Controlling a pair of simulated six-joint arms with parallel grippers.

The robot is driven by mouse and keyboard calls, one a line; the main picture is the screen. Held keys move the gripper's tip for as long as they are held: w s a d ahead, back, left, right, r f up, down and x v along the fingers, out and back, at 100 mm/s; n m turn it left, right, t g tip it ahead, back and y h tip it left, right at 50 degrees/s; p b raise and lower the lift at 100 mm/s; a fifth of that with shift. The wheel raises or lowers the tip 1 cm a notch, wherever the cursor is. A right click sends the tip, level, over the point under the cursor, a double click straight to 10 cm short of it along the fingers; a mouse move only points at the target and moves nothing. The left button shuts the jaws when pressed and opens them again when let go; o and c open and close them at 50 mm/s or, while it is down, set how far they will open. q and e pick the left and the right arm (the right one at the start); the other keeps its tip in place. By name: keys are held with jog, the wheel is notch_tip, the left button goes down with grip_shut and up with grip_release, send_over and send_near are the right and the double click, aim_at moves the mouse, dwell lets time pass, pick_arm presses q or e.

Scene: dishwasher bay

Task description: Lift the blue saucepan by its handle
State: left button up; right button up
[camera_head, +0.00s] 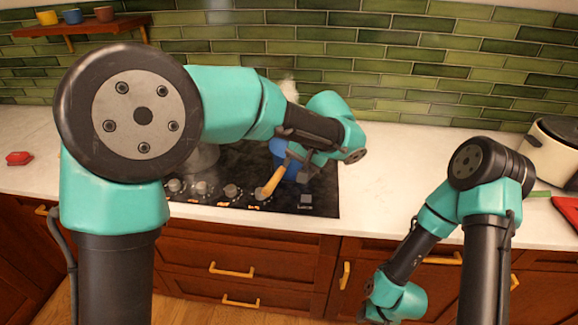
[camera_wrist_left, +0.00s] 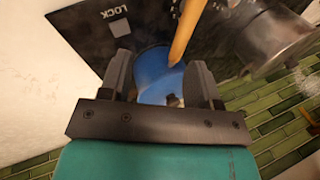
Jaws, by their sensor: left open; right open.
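The blue saucepan (camera_head: 291,168) stands on the black cooktop, partly hidden behind my left gripper. Its tan handle (camera_head: 274,180) points toward the front edge of the cooktop. My left gripper (camera_head: 300,160) is open and empty above the saucepan. In the left wrist view, the blue saucepan (camera_wrist_left: 152,66) shows between and beyond the open fingers of the gripper (camera_wrist_left: 161,70). The tan handle (camera_wrist_left: 188,28) lies ahead of the fingertips, nearer the right-hand finger, and is not held. My right arm hangs low at the right, with its gripper out of frame.
A steel pot (camera_wrist_left: 270,38) stands beside the saucepan. Knobs (camera_head: 231,191) line the cooktop's front. The white counter (camera_head: 400,175) right of the cooktop is clear. A cream cooker (camera_head: 552,150) stands far right; a red object (camera_head: 19,158) lies far left. Green tiles back the counter.

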aim_at(277, 180)
pick_arm(q)
jog(key=w+r+y, duration=0.1)
jog(key=w+d+r+y, duration=0.1)
jog(key=r, duration=0.1)
jog(key=shift+y, duration=0.3)
jog(key=x, duration=1.2)
jog(key=shift+w+f, duration=0.15)
jog(key=shift+f, duration=0.1)
jog(key=shift+x, duration=2.55)
jog(key=shift+a, duration=0.1)
jog(key=shift+c, duration=0.5)
grip_shut()
